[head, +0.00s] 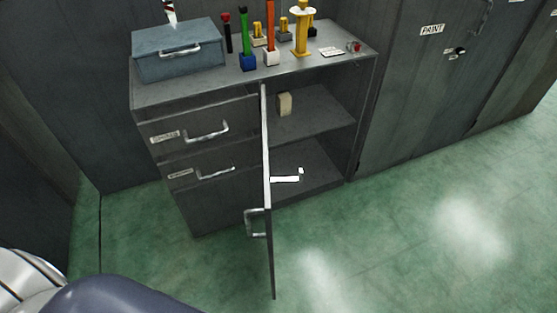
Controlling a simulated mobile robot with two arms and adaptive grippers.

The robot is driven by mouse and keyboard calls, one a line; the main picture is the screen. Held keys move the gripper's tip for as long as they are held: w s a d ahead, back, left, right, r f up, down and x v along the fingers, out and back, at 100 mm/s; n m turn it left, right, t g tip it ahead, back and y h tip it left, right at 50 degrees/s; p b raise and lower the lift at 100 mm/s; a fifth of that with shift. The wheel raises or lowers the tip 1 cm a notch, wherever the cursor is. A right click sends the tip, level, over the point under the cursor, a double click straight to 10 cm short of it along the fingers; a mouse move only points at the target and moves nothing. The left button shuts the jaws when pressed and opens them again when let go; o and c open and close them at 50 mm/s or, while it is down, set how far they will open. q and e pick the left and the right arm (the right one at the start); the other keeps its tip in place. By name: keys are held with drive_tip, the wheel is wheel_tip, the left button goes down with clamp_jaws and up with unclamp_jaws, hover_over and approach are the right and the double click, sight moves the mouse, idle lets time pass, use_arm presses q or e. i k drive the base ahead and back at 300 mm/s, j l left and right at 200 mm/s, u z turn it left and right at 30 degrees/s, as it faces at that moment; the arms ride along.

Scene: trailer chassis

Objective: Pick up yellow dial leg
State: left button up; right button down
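A tall yellow piece (302,34) with a flared white top stands upright at the back right of the grey cabinet top (200,87). It looks like the yellow dial leg, though I cannot read any mark on it. Smaller yellow pieces on dark bases stand to its left, one at the left (258,34) and one closer (284,30). Neither of my grippers shows in the head view.
An orange rod (271,38) and a green rod (243,35) stand left of the yellow piece. A blue-grey metal box (178,52) sits at the left. The cabinet door (267,190) hangs open toward me. Green floor (410,230) at the right is clear.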

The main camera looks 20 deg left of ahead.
sight(302, 19)
drive_tip(key=i+j, duration=0.1)
drive_tip(key=j, duration=0.25)
drive_tip(key=i+j, duration=0.1)
drive_tip(key=j, duration=0.25)
drive_tip(key=i+j+z, duration=0.1)
drive_tip(key=j, duration=0.25)
drive_tip(key=i+j, duration=0.1)
drive_tip(key=j, duration=0.25)
